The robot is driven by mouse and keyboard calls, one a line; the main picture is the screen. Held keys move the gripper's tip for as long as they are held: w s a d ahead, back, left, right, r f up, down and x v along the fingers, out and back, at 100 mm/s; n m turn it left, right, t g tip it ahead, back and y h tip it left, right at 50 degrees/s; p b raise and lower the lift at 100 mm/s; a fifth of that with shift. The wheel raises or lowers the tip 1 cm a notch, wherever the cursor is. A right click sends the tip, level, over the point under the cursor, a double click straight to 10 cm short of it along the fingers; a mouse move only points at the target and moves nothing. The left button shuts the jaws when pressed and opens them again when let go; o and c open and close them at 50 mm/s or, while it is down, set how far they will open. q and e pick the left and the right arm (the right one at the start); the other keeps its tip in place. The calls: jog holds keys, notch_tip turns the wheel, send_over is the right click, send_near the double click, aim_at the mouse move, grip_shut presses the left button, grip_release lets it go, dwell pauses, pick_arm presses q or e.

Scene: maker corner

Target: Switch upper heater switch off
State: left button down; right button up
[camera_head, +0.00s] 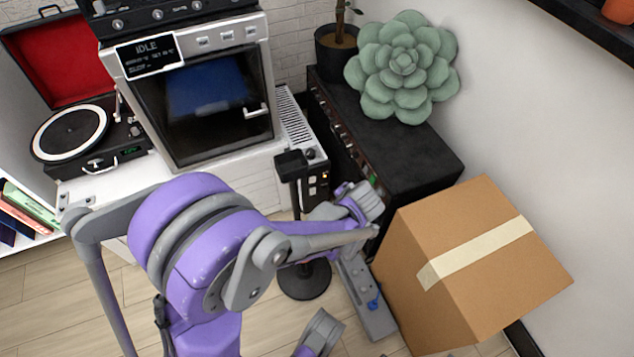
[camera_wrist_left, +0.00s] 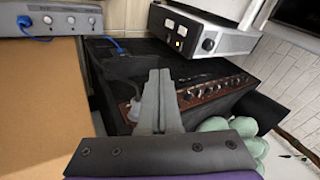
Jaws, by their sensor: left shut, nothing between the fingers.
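I cannot tell each switch's position. My left gripper (camera_wrist_left: 160,72) is shut and empty, its fingers over the dark amplifier side, apart from the panel. In the head view my left gripper (camera_head: 362,202) is partly hidden by its arm, right of the heater. My right gripper is not clearly in view.
The black amplifier (camera_head: 415,150) with a row of knobs stands close right of the heater, a green plush succulent (camera_head: 403,66) on it. A cardboard box (camera_head: 480,270) is right of my arm. A black stand (camera_head: 304,280) is in front of the heater.

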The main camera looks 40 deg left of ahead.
pick_arm(q)
jog(key=w+a+f+m+y+p, duration=0.1)
jog(key=w+a+f+y+p, duration=0.2)
jog(key=w+f, duration=0.4)
jog(key=s+a+f+m+t+y+p, duration=0.1)
jog(key=s+a+f+y, duration=0.1)
jog(key=f, duration=1)
jog(key=shift+a+f+m+t+y+p, duration=0.15)
jog(key=shift+a+m+t+y+p, duration=0.25)
jog(key=shift+a+y, duration=0.45)
jog(key=shift+a, duration=0.15)
jog(key=b, duration=0.1)
send_near(312, 179)
notch_tip(312, 179, down, 3)
jog(key=w+a, duration=0.1)
jog(key=a, duration=0.1)
jog(key=shift+w+a, duration=0.3)
jog(key=shift+a, duration=0.2)
jog(key=shift+w+a, duration=0.25)
jog(key=shift+a, duration=0.3)
jog(key=shift+w+a+r, duration=0.3)
jog(key=shift+a, duration=0.3)
